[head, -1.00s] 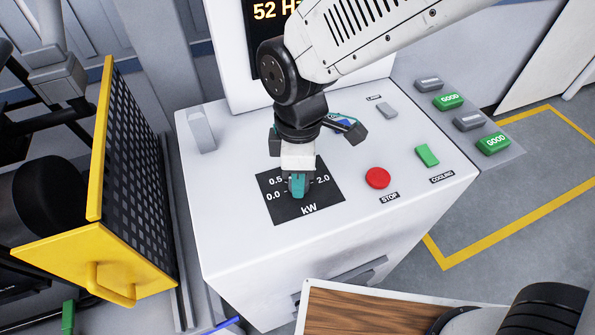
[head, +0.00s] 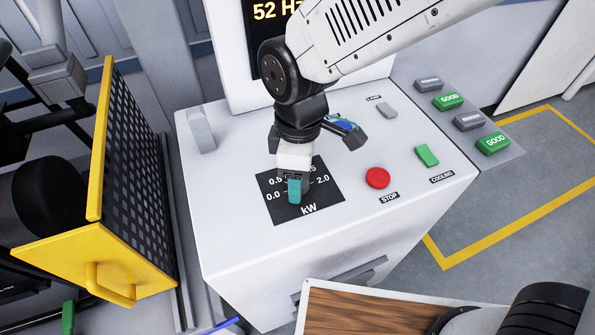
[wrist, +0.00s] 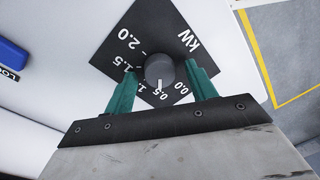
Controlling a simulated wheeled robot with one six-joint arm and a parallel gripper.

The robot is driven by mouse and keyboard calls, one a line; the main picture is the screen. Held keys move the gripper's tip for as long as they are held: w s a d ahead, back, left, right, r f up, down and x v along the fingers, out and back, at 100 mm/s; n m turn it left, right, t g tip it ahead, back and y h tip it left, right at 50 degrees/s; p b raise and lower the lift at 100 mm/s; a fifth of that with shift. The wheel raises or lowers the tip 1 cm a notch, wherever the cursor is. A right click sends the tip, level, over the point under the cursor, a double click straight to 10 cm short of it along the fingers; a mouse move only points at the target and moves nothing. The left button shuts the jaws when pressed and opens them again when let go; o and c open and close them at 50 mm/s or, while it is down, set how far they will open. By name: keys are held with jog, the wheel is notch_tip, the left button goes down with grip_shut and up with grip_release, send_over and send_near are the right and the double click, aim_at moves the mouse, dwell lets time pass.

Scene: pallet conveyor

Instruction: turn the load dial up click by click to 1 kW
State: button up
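The load dial is a dark round knob (wrist: 159,67) on a black kW scale plate (wrist: 183,22). In the wrist view its white pointer mark points at the 0.5 label. My gripper (wrist: 161,69) has its two teal fingers on either side of the knob, with a visible gap on each side, so it is open around the dial. In the head view my gripper (head: 294,188) is over the scale plate (head: 325,192) and hides the knob and part of the numbers.
A red STOP button (head: 377,178) and a green COOLING switch (head: 427,155) are right of the plate on the white console (head: 235,230). A grey lamp switch (head: 387,110) is behind them. A grey lever (head: 201,130) stands at the left. The display (head: 270,35) reads 52.

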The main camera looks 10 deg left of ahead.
jog(key=r, duration=0.7)
jog(key=shift+w+r, duration=0.3)
jog(key=shift+r, duration=0.1)
jog(key=s+d+r+m, duration=0.2)
jog(key=d+m, duration=0.4)
jog(key=d, duration=0.4)
jog(key=s+d+r+m+t, duration=0.1)
jog(key=s+d+r+m, duration=0.1)
jog(key=d+m, duration=0.4)
jog(key=s+d+r+m+t, duration=0.1)
jog(key=d+m, duration=0.5)
jog(key=d, duration=1)
jog(key=shift+s+d+r, duration=0.25)
jog(key=shift+s+r, duration=0.45)
jog(key=shift+s, duration=0.1)
